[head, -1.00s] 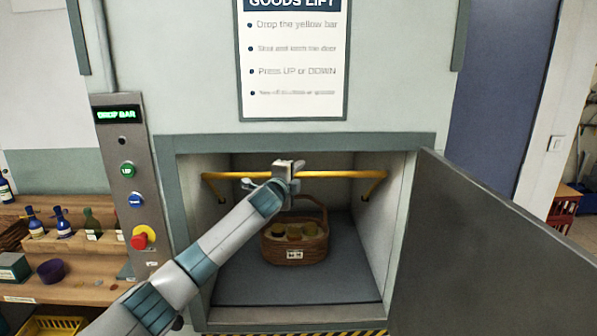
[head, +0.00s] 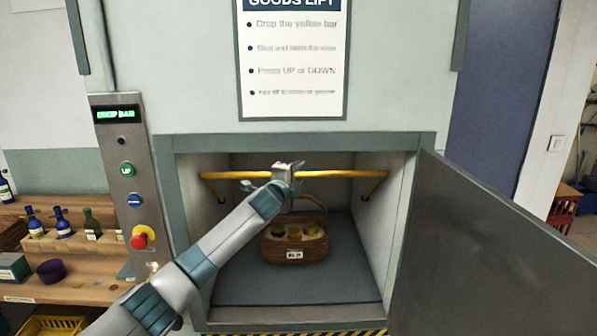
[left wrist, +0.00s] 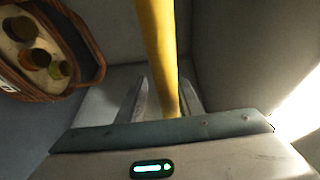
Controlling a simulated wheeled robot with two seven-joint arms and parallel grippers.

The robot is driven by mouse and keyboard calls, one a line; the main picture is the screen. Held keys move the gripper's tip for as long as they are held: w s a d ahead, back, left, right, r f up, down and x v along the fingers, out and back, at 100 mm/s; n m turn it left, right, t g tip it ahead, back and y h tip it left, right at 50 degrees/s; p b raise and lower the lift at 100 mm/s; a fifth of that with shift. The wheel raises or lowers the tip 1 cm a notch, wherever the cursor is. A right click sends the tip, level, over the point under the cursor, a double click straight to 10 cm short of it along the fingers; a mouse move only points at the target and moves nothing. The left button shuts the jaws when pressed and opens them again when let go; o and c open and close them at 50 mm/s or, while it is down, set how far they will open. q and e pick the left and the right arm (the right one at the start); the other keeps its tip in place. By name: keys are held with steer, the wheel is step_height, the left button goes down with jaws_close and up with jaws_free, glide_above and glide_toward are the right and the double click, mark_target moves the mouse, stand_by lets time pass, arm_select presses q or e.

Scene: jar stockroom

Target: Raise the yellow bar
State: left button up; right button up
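The yellow bar (head: 335,174) runs across the upper part of the goods lift opening in the head view, with bent ends at both side walls. My left gripper (head: 286,171) is at the middle of the bar. In the left wrist view the bar (left wrist: 158,50) passes between the two fingers (left wrist: 162,98). A gap shows between the left finger and the bar, so the gripper looks open around it. My right gripper is out of view.
A wicker basket (head: 296,252) with several jars stands on the lift floor behind the bar. The lift door (head: 480,250) hangs open at right. A control panel (head: 128,180) at left reads DROP BAR. Shelves with bottles (head: 62,222) stand further left.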

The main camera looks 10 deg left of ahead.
arm_select(q)
steer(key=shift+w, duration=0.3)
steer(key=shift+s+r, duration=0.1)
steer(key=shift+r, duration=0.05)
steer(key=shift+s, duration=0.1)
steer(key=s+a+b, duration=0.2)
steer(key=s+b, duration=0.4)
steer(key=s, duration=1.1)
steer(key=shift+r, duration=0.45)
steer(key=shift+f, duration=0.1)
